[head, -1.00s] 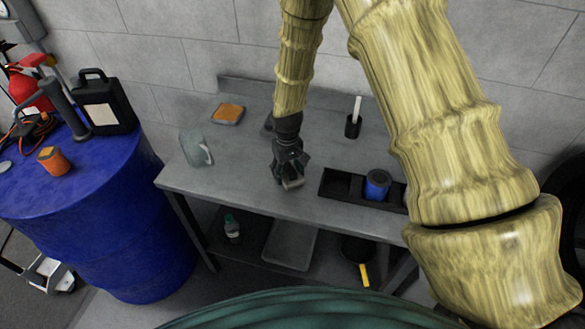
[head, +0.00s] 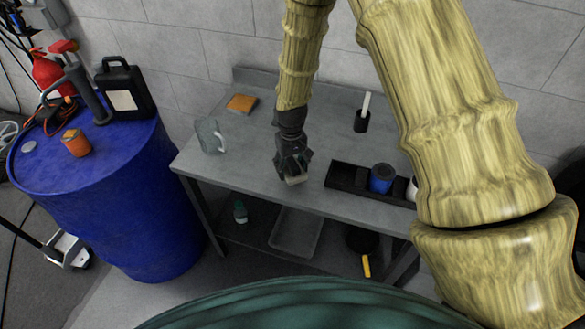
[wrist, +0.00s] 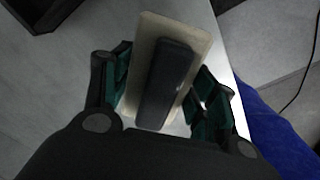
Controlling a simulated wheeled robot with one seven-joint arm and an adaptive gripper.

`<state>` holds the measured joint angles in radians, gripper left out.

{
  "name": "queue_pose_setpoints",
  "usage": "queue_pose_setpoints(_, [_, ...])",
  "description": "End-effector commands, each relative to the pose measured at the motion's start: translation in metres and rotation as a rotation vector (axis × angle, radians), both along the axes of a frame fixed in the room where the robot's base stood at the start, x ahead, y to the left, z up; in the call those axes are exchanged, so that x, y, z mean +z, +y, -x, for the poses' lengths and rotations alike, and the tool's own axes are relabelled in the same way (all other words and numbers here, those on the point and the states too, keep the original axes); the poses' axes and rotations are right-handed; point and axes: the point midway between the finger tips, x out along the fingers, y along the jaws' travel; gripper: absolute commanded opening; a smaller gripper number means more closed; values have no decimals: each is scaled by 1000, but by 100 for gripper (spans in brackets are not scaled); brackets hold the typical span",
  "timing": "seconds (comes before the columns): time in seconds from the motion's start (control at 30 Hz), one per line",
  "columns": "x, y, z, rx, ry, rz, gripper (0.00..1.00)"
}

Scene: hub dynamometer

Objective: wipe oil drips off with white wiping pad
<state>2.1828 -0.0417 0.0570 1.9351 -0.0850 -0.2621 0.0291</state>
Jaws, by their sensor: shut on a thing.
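My gripper (head: 291,172) is shut on the white wiping pad (head: 297,180), near the front edge of the grey workbench (head: 240,168). In the wrist view the pad (wrist: 196,42) is an off-white slab with a dark grip block (wrist: 166,82) on it. The gripper's fingers (wrist: 160,90) sit on both sides of that block. In the head view the pad is mostly hidden by the gripper, and I cannot tell whether it touches the bench. I cannot make out any oil drips on the visible bench top.
A clear jug (head: 208,136) and an orange sponge-like block (head: 241,103) stand left on the bench. A dark tray (head: 345,178) with a blue can (head: 382,178) is to the right. A blue drum (head: 130,215) stands left.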

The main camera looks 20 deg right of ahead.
Motion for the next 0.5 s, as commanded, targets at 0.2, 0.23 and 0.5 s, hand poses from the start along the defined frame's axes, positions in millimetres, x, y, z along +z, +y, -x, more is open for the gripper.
queue_pose_setpoints(0.2, [24,0,0,1,-1,0,20])
queue_pose_setpoints(0.23, [27,0,-1,1,-1,0,20])
queue_pose_setpoints(0.5, [41,0,0,0,-1,0,20])
